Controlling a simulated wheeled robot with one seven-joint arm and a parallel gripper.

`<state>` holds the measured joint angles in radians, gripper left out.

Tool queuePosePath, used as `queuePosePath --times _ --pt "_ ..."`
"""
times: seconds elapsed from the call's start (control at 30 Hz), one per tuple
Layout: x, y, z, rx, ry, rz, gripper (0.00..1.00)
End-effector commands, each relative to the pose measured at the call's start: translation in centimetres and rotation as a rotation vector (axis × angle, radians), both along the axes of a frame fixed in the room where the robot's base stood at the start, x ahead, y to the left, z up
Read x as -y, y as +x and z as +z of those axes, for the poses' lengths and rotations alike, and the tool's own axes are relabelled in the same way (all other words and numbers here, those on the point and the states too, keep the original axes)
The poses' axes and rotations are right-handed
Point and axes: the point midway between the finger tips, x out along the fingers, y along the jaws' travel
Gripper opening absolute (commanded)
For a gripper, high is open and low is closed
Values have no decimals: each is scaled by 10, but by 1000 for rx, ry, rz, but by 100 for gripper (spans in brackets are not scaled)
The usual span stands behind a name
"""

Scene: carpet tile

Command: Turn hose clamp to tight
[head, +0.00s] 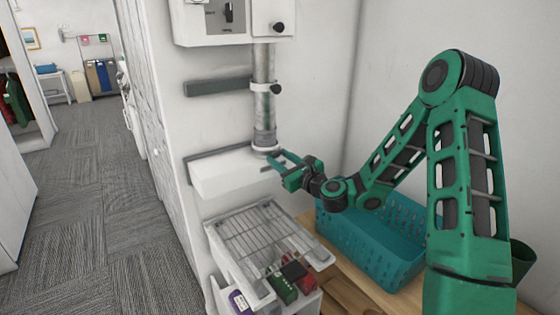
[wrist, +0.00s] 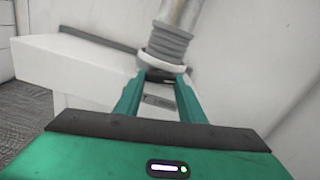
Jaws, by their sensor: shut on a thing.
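A ribbed grey hose (head: 264,115) runs down from the wall unit to a white box (head: 230,176). The hose clamp (head: 265,149) is a pale ring around the hose's lower end. It also shows in the wrist view (wrist: 160,63), just beyond my fingertips. My gripper (head: 276,161) reaches it from the right. In the wrist view its two green fingers (wrist: 165,80) converge on a small dark part under the ring and are shut on it. The fingertips largely hide that part, so I cannot tell how far it is turned.
A white wall unit (head: 225,22) with a switch and black knob is above. A collar with a dark knob (head: 275,89) holds the upper hose. A wire rack (head: 255,232) stands below. A teal basket (head: 370,245) sits beneath my arm. Carpet (head: 90,200) is open at left.

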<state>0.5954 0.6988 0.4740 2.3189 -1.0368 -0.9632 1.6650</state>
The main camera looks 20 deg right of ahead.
Motion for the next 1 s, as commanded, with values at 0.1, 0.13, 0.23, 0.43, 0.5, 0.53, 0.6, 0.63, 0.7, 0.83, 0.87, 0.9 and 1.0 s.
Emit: queuePosePath --times 0.1,0.13,0.23,0.43,0.5,0.53,0.6,0.63,0.7,0.83,0.87,0.9,1.0 --pt "4 0 -4 -27 63 -8 14" --pt "4 0 -4 -32 78 -8 14" --pt "4 0 -4 -46 121 -8 14" --pt "3 0 -4 -63 173 -8 14" --pt "3 0 -4 -66 182 -9 14" --pt "3 0 -4 -67 185 -9 14" --pt "3 0 -4 -68 189 -9 14" --pt "3 0 -4 -69 190 -9 14" --pt "3 0 -4 -68 191 -7 14" --pt "3 0 -4 -68 191 -7 14" --pt "3 0 -4 -68 191 -7 14" --pt "3 0 -4 -68 191 -7 14" --pt "3 0 -4 -68 191 -7 48"
